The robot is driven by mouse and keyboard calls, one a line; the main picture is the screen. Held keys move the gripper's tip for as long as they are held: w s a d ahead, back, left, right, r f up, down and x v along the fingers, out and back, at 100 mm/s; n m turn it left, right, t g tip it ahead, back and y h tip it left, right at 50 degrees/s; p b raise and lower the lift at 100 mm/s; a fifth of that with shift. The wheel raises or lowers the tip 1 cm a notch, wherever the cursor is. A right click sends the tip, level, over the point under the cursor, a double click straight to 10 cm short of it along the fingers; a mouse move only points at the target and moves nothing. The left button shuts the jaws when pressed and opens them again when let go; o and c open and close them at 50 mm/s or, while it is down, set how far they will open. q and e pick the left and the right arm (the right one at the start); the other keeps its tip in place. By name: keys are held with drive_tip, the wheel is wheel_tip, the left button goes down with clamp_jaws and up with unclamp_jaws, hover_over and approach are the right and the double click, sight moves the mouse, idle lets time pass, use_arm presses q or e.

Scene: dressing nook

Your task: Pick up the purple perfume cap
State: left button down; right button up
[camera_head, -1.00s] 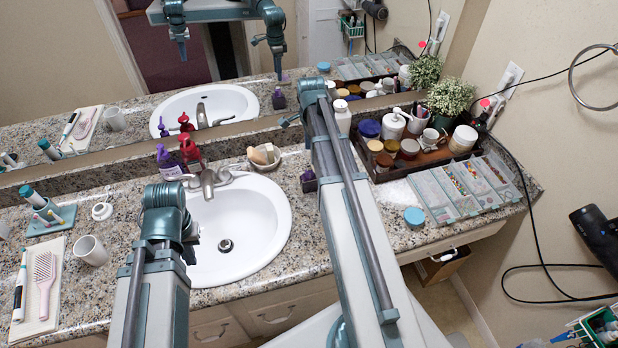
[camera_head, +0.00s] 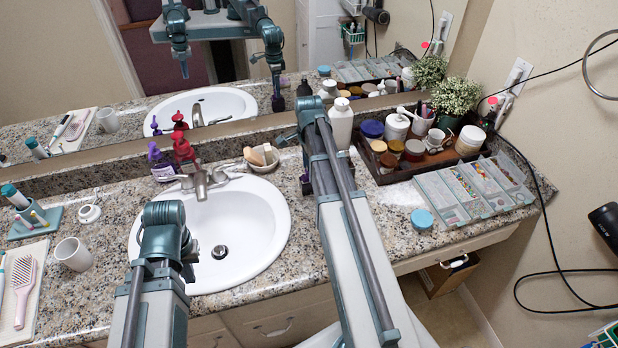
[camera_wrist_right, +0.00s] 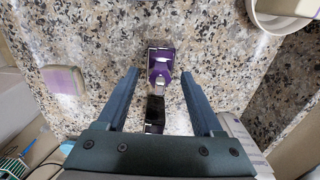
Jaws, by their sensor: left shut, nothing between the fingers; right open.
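My right gripper (camera_wrist_right: 160,72) is open in the right wrist view. A glossy purple piece with a shiny pale part (camera_wrist_right: 161,64) is between its fingertips, with a gap on each side. I take it for the perfume cap, but its exact shape is unclear. A mauve block (camera_wrist_right: 65,84) lies apart on the counter, left of the fingers. In the head view, my right arm hides the gripper; a dark purple block (camera_head: 305,184) shows beside the arm. My left gripper is largely hidden behind its own wrist over the sink; its reflection (camera_head: 184,70) looks narrow and shut.
A black object (camera_wrist_right: 155,112) stands close below the purple piece in the wrist view. A soap bowl (camera_head: 262,160) and white bottle (camera_head: 340,125) are near the right arm. A dark tray of jars (camera_head: 400,172) is further right. The sink (camera_head: 250,235) is to the left.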

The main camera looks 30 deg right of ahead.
use_arm(q)
drive_tip(key=shift+f, duration=0.15)
use_arm(e)
drive_tip(key=shift+f, duration=0.2)
clamp_jaws()
use_arm(q)
drive_tip(key=shift+r, duration=0.2)
use_arm(e)
drive_tip(key=shift+r, duration=0.2)
